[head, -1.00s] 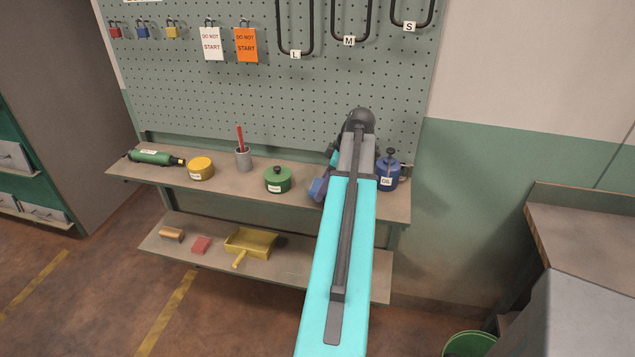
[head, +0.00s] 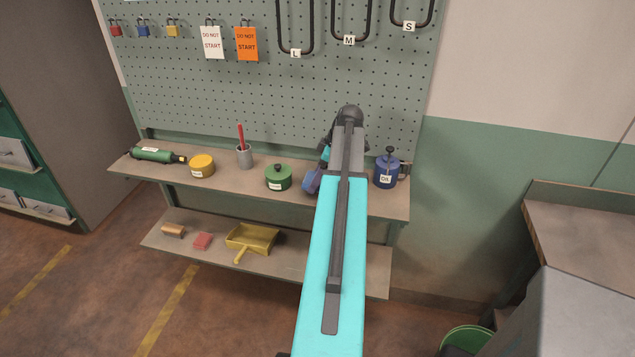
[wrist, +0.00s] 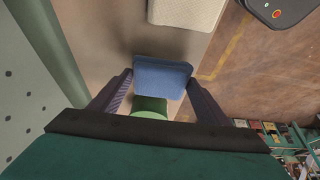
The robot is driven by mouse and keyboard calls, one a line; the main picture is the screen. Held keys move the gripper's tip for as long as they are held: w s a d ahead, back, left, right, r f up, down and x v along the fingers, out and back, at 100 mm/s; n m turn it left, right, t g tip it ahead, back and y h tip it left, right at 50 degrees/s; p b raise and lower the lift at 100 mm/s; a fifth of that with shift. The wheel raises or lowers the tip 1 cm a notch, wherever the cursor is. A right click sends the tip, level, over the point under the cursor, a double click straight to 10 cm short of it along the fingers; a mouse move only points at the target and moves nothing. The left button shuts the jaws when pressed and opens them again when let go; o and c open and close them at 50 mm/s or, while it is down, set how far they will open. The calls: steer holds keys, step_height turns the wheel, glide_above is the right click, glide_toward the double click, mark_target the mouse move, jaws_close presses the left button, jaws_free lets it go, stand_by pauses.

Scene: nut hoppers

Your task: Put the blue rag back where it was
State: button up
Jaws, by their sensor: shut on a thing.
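The blue rag (head: 312,181) shows at the left of my arm in the head view, at the upper shelf, just right of the green tin. In the wrist view the blue rag (wrist: 161,78) sits between the fingers of my gripper (wrist: 160,92), which is shut on it. My arm hides most of the gripper in the head view. Whether the rag touches the shelf is hard to tell.
A pegboard (head: 270,95) rises behind. A yellow dustpan (head: 252,238) lies on the lower shelf.

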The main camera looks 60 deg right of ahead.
steer(key=shift+f+p, duration=0.6)
steer(key=shift+f, duration=0.75)
steer(key=shift+f, duration=0.15)
steer(key=o, duration=1)
steer(key=shift+r, duration=0.3)
steer(key=b+v, duration=0.4)
steer(key=v, duration=0.7)
steer(key=shift+s+r, duration=0.2)
steer(key=shift+r, duration=0.15)
